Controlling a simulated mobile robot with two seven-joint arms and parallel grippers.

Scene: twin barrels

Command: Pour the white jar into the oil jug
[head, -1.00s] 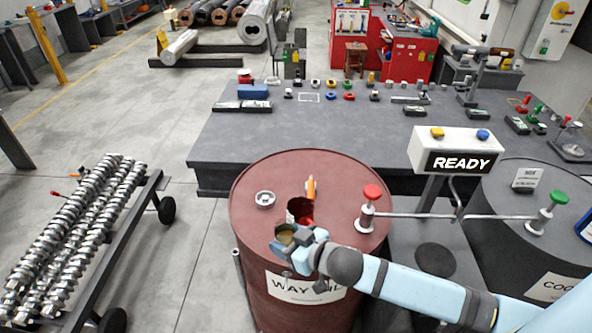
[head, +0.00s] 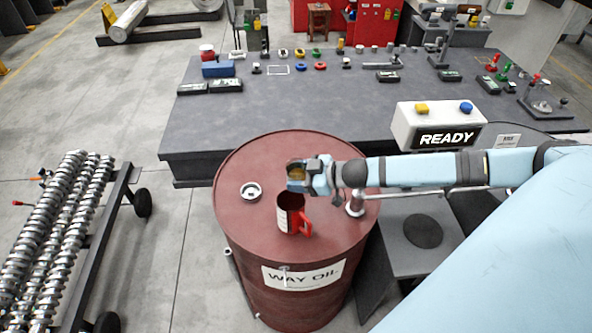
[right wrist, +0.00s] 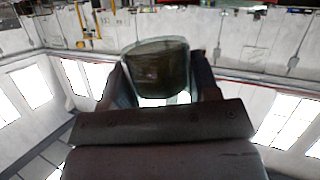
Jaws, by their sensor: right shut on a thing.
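The oil jug (head: 284,215) stands upright on the red barrel's top, its dark open mouth facing up. It has a pale label and a red handle on its right side. My right gripper (head: 298,175) is shut on a small jar (head: 295,168) and holds it just behind the jug, apart from it. The jar's mouth shows a brown inside in the head view. In the right wrist view the jar (right wrist: 158,70) sits between the two fingers, dark brown-green with a pale rim. I cannot make out white on its body. My left gripper is not in view.
The red barrel (head: 300,255) is labelled WAY OIL. A pale ring-shaped cap (head: 251,191) lies left of the jug. A valve and pipe (head: 356,203) stand at the barrel's right, under my arm. A READY sign box (head: 437,125) is behind my forearm. A grey bench (head: 225,125) lies behind.

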